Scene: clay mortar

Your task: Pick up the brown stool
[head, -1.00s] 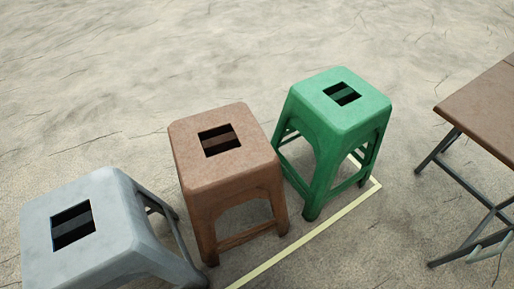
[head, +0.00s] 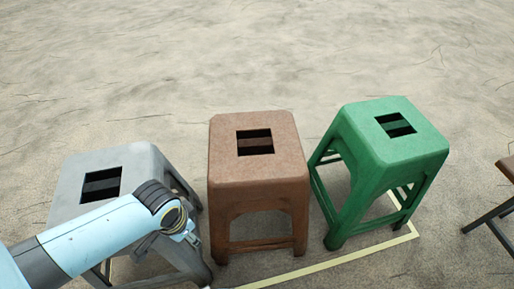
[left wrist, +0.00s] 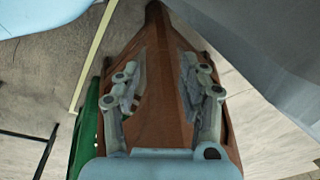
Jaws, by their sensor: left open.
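The brown stool (head: 258,174) stands upright on the floor in the middle of the head view, with a rectangular hole in its seat. My left arm comes in from the left, in front of the grey stool, and my left gripper (head: 192,240) is low beside the brown stool's left side. In the left wrist view the open left gripper (left wrist: 160,85) has its two fingers apart, with the brown stool (left wrist: 162,115) filling the space beyond and between them. I cannot tell whether the fingers touch it. My right gripper is not in view.
A grey stool (head: 138,166) stands left of the brown one, partly behind my arm. A green stool (head: 404,150) stands close on the right. A pale yellow line (head: 330,261) runs on the floor in front. A brown table (head: 507,168) shows at the right edge. The floor behind is clear.

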